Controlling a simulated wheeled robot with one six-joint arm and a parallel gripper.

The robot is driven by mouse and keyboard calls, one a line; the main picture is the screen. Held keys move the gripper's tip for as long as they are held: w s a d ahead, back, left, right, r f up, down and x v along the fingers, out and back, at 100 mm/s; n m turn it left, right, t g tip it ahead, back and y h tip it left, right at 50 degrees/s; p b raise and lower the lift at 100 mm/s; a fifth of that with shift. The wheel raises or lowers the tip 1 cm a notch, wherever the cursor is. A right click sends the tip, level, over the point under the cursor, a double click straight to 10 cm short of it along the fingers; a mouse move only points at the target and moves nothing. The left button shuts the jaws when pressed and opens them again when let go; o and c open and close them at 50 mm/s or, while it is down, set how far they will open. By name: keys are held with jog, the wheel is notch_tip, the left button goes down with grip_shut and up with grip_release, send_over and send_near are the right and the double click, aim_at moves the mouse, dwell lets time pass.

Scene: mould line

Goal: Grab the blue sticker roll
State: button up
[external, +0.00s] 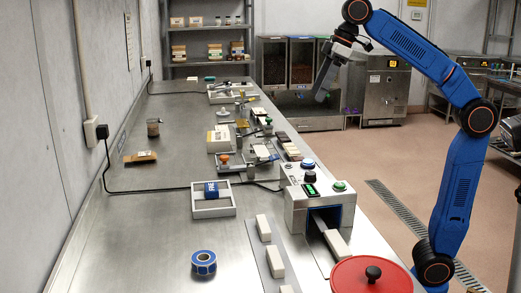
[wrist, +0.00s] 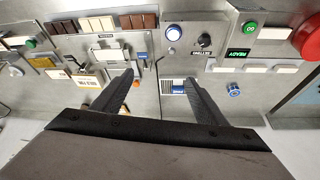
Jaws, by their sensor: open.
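The blue sticker roll (external: 203,262) is a white-cored roll with blue stickers, on the metal bench at the front, left of a row of white blocks. In the wrist view it is a small blue roll (wrist: 233,89) to the right of my right finger. My gripper (external: 322,88) is high over the bench's right side, well behind and above the roll, apart from everything. In the wrist view my gripper (wrist: 160,80) is open, its two dark fingers spread with nothing between them.
A grey tray (external: 213,212) with a blue printed item (external: 211,190) stands behind the roll. White blocks (external: 275,261) line a strip beside the roll. The bench left of the roll is clear.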

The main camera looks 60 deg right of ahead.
jog(key=w+a+n, duration=0.2)
jog(key=w+a, duration=0.2)
jog(key=a, duration=0.8)
jog(key=n+g+y, duration=0.2)
jog(key=n+g, duration=0.1)
jog(key=n, duration=0.3)
send_over(206, 251)
jog(key=s+d, duration=0.3)
jog(key=d, duration=0.2)
jog(key=shift+f, duration=6.45)
jog(key=x, duration=1.7)
jog(key=shift+w+d+f, duration=0.1)
jog(key=shift+w, duration=0.15)
jog(key=c, duration=1.1)
